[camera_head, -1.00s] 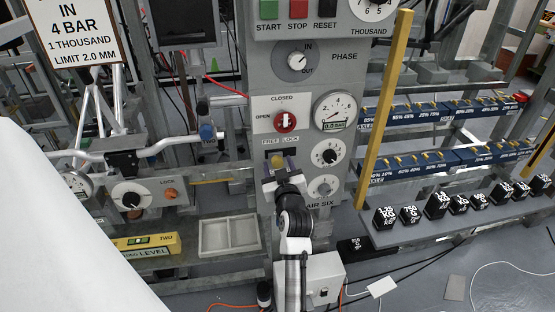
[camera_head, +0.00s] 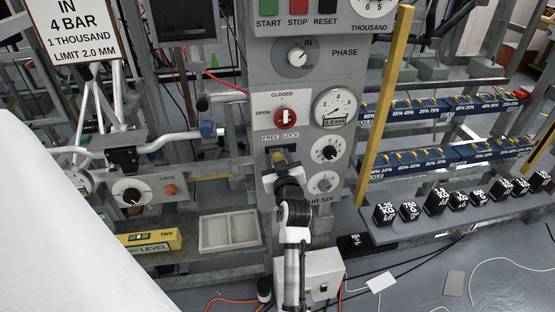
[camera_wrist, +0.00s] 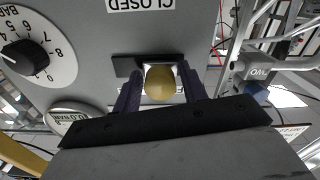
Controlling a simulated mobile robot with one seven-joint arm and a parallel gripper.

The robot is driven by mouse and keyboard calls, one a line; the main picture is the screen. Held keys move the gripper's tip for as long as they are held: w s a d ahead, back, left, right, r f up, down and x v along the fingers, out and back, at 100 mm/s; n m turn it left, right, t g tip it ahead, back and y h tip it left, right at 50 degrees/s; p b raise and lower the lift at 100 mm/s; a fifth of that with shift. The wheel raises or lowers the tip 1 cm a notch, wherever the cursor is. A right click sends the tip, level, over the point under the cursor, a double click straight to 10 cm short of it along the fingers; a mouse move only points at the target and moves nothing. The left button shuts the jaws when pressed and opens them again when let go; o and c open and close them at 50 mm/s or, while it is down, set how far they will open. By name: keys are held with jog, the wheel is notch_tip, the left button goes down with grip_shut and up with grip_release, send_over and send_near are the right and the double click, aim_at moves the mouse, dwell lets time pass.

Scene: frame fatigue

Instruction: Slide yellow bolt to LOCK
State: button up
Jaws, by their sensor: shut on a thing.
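The yellow bolt (camera_head: 279,156) has a rounded knob and sits in a dark slot under the FREE LOCK label (camera_head: 281,136) on the grey panel. In the wrist view the knob (camera_wrist: 160,84) shows between the two fingers, and the slot's dark bar (camera_wrist: 126,66) extends to its left; this view is turned upside down, with CLOSED inverted. My gripper (camera_head: 280,163) is at the panel, shut on the bolt from the front. In the head view it hides part of the bolt and slot, so the bolt's exact place between FREE and LOCK is hard to tell.
A red OPEN/CLOSED knob (camera_head: 285,118) sits just above the slot. A gauge (camera_head: 335,106) and a dial (camera_head: 328,150) lie close to the right. A yellow post (camera_head: 386,105) stands farther right, and a grey tray (camera_head: 229,232) is lower left.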

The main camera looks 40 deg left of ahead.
jog(key=w+d+b, duration=0.2)
jog(key=w, duration=0.1)
jog(key=shift+d, duration=0.25)
jog(key=o, duration=1.1)
jog(key=shift+d, duration=0.1)
jog(key=shift+s+d+f, duration=0.1)
jog(key=shift+s+d, duration=0.1)
jog(key=shift+d, duration=0.1)
jog(key=b+v, duration=0.3)
jog(key=v, duration=1)
jog(key=shift+s+a, duration=0.1)
